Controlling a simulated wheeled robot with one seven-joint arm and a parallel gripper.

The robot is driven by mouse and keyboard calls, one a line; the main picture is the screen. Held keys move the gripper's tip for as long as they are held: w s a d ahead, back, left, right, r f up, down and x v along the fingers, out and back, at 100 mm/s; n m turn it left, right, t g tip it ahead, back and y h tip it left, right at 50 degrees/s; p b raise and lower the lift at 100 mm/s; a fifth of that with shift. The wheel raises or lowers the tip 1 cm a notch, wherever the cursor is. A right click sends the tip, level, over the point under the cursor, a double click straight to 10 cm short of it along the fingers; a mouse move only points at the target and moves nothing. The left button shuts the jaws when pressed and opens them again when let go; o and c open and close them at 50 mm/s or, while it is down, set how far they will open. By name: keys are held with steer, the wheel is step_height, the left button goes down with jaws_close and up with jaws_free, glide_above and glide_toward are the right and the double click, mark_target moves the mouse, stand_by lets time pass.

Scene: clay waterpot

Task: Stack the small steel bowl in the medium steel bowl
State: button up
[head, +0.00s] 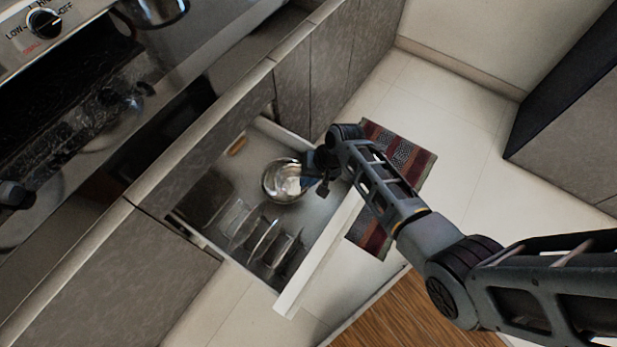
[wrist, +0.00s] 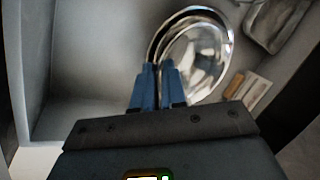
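The small steel bowl (wrist: 203,52) is a shiny round bowl in the upper middle of the wrist view, its near-left rim between my blue fingers. A second, darker curved rim, seemingly of the medium steel bowl (wrist: 155,40), shows just outside it on the left. The small bowl overlaps or sits in it; how deep I cannot tell. In the head view the bowls look like one shiny round shape (head: 281,181) in the open drawer. My gripper (wrist: 159,70) has its fingers close together on the small bowl's rim. In the head view it (head: 312,178) is at the bowls' right side.
The open drawer (head: 330,235) has low walls around the bowls. Several upright plates (head: 262,240) stand in its near part. A small wooden-coloured item (head: 237,146) lies at its far end. A metal tray (wrist: 275,22) is in the wrist view's upper right. A striped rug (head: 408,150) lies outside.

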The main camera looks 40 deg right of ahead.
steer(key=o, duration=0.4)
steer(key=shift+r+p, duration=0.4)
steer(key=shift+r, duration=0.1)
steer(key=p+v, duration=0.2)
steer(key=v, duration=1)
